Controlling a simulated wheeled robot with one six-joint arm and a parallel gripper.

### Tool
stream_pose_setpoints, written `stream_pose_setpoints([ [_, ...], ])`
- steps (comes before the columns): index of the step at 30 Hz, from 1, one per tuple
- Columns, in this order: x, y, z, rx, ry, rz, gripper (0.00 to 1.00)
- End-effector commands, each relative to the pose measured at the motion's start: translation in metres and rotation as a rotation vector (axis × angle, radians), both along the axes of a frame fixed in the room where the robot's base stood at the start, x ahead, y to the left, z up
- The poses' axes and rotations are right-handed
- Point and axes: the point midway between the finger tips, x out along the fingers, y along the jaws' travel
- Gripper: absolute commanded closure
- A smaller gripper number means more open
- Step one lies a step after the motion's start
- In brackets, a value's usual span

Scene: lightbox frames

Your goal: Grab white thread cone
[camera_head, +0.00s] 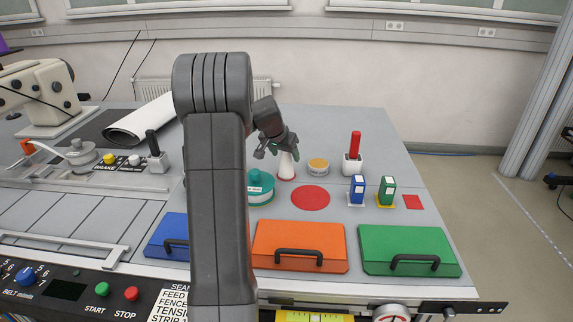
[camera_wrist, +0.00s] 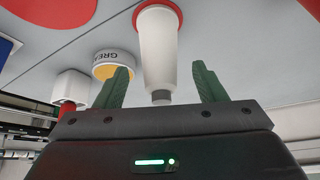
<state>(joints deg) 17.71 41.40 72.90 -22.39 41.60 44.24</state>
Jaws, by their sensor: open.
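The white thread cone (camera_head: 286,165) stands on a small red disc on the grey table, right of my arm in the head view. In the wrist view the white cone (camera_wrist: 162,50) appears upside down, with its grey tip towards my gripper and its base on the red disc (camera_wrist: 178,8). My gripper (camera_head: 280,151) is at the cone's upper part in the head view. In the wrist view its two green fingers (camera_wrist: 162,88) are open, one on each side of the cone's tip, with gaps on both sides. Part of the cone's top is hidden by the gripper in the head view.
A yellow-lidded tin (camera_head: 318,167) and a white holder with a red stick (camera_head: 353,160) stand to the right. A teal round container (camera_head: 259,188) is at the near left. Blue and green boxes (camera_head: 386,190) and lidded orange (camera_head: 298,240) and green bins (camera_head: 408,244) lie nearer.

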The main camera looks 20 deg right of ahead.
Motion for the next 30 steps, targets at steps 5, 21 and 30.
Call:
stream_pose_setpoints([
  [5, 0.008, -0.010, -0.021, 0.001, 0.003, -0.001, 0.36],
  [21, 0.014, -0.016, -0.037, 0.000, 0.000, 0.000, 0.56],
  [30, 0.014, -0.016, -0.036, 0.000, 0.000, 0.000, 0.86],
])
